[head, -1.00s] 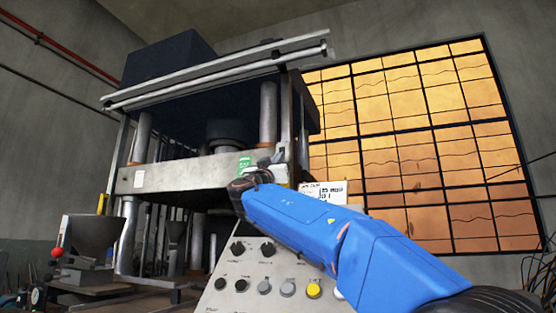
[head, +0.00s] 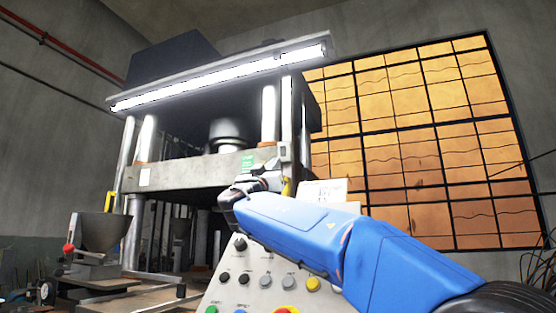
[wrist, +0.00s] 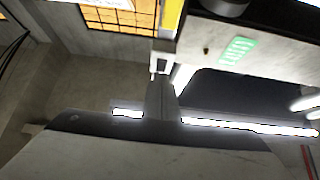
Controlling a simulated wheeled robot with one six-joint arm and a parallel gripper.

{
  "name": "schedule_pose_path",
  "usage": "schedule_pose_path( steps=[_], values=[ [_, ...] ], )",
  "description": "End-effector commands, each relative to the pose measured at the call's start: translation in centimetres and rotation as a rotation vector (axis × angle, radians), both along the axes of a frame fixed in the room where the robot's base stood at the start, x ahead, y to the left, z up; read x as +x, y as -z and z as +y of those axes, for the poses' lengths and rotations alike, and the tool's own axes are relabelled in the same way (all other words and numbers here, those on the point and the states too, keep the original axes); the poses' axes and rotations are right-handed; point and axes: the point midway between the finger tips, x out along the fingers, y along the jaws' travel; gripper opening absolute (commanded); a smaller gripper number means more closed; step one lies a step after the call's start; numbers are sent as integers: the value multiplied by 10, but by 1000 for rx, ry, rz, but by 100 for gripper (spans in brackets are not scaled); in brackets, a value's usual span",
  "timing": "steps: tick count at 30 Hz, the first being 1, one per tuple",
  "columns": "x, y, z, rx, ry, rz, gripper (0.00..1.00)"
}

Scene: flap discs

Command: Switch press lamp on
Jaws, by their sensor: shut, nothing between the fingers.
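The press lamp (head: 222,79) is a long tube along the top front edge of the press (head: 190,172), and it glows bright white. It also shows lit, as a strip, in the wrist view (wrist: 250,127), partly hidden by my gripper. A small pale switch box (head: 284,150) sits on the post at the press's right front corner. My gripper (head: 277,166) is just below and beside this box. In the wrist view my shut, empty fingers (wrist: 160,76) point at the box (wrist: 162,56). I cannot tell whether they touch it.
A sloping control panel (head: 262,283) with several knobs and coloured buttons stands below my arm. A green label (head: 247,162) is on the press beam. A metal hopper (head: 103,232) stands at left. A window (head: 420,150) fills the right wall.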

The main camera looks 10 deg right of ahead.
Motion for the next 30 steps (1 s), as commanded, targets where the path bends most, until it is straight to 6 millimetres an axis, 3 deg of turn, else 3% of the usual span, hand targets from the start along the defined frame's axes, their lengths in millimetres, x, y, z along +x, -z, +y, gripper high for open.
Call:
schedule_pose_path(
  steps=[6, 12, 30],
  values=[
    [-20, 30, 15, -1, -3, 1, 0],
    [-31, 47, 22, 0, -1, -1, 0],
    [-34, 52, 24, 0, -1, -1, 0]
  ],
)
